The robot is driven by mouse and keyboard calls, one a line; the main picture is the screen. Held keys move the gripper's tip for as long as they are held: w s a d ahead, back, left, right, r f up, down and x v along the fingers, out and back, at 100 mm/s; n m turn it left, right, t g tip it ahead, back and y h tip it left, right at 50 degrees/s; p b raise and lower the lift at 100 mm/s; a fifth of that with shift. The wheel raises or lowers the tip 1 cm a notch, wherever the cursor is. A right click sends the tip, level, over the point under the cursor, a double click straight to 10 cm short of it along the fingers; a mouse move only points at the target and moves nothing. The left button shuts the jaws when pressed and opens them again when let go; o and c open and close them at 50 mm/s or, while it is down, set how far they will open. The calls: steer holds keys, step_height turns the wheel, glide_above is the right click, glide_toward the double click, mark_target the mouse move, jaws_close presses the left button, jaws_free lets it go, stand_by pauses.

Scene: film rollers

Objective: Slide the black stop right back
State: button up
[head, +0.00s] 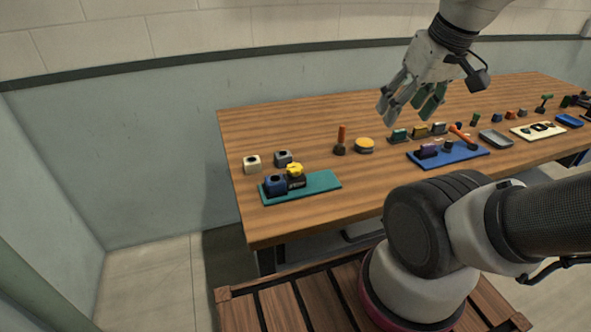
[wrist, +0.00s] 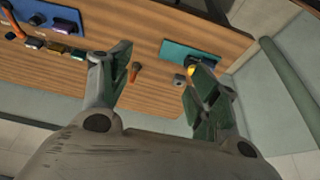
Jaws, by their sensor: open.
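A teal board (head: 325,184) lies at the near left end of the table. On its left part sit a blue block (head: 274,186) and, just right of it, a black block (head: 296,184) with a yellow knob (head: 294,169) on top. The black block looks like the stop, but I cannot be sure. My gripper (head: 407,112) is open and empty, high above the table and well to the right of the teal board. In the wrist view the teal board (wrist: 186,52) and yellow knob (wrist: 191,70) show near one finger, which hides part of that area.
A white block (head: 252,163) and a grey block (head: 283,158) stand behind the teal board. An orange-handled tool (head: 341,140) and a yellow-topped disc (head: 364,145) stand right of them. A blue board (head: 462,157) lies farther right.

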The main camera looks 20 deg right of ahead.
steer(key=shift+c, duration=0.5)
steer(key=n+g, duration=0.5)
steer(key=n, duration=1.1)
glide_above(297, 176)
steer(key=w, duration=0.2)
steer(key=f, duration=1.3)
steer(key=d+f, duration=0.1)
steer(key=f, duration=0.5)
steer(key=shift+s+f, duration=0.2)
steer(key=shift+f, duration=0.2)
steer(key=shift+w+a+n+t, duration=0.2)
steer(key=shift+w+n+t, duration=0.2)
steer(key=shift+n, duration=0.4)
steer(key=shift+f, duration=0.3)
step_height(297, 176, down, 7)
steer(key=shift+f, duration=0.1)
